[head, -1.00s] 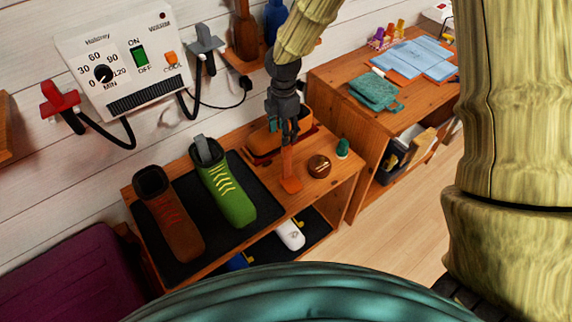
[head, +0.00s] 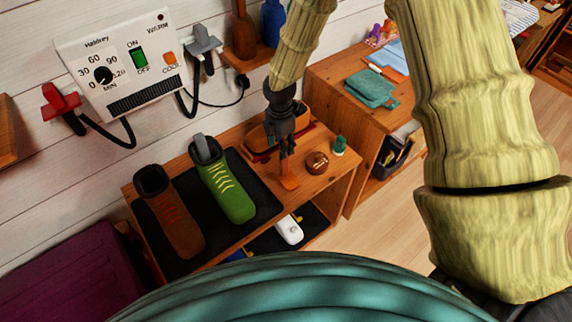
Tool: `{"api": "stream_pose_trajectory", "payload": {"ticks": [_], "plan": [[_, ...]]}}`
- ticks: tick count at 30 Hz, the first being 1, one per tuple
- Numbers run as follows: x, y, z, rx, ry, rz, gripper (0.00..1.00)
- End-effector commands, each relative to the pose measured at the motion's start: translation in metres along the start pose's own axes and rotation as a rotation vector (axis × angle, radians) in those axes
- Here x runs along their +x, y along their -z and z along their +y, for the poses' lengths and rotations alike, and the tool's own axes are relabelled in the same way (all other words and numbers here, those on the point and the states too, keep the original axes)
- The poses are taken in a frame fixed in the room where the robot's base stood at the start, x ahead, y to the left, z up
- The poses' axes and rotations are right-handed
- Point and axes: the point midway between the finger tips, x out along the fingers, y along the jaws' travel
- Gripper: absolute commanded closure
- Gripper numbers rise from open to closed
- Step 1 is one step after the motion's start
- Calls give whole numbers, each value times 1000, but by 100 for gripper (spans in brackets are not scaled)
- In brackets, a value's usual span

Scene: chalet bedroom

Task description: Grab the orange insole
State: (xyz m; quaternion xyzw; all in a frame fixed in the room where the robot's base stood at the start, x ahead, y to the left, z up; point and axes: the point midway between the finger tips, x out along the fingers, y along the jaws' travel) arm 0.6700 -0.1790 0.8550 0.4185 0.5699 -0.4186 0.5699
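The orange insole (head: 288,181) is at the front edge of the wooden bench top (head: 328,184), right of the black mat. Its lower end shows on or just over the wood, and a narrow upper part rises toward my gripper (head: 287,153). My gripper points down right over the insole, and its dark fingers cover the insole's upper part. The fingers look close together around or in front of it. I cannot tell whether they grip it.
A green shoe (head: 224,184) and a brown shoe (head: 169,212) stand on the black mat (head: 262,197) to the left. A round brown tin (head: 317,163) and a small green item (head: 339,146) stand close on the right.

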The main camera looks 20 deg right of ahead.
Motion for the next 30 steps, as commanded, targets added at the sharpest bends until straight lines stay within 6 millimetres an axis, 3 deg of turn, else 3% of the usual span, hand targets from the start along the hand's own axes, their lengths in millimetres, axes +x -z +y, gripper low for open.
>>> {"api": "stream_pose_trajectory", "payload": {"ticks": [9, 18, 26, 30], "plan": [[24, 1, 0, 0, 1, 0, 52], [27, 1, 0, 0, 0, 0, 52], [27, 1, 0, 0, 0, 0, 99], [27, 1, 0, 0, 0, 0, 100]]}}
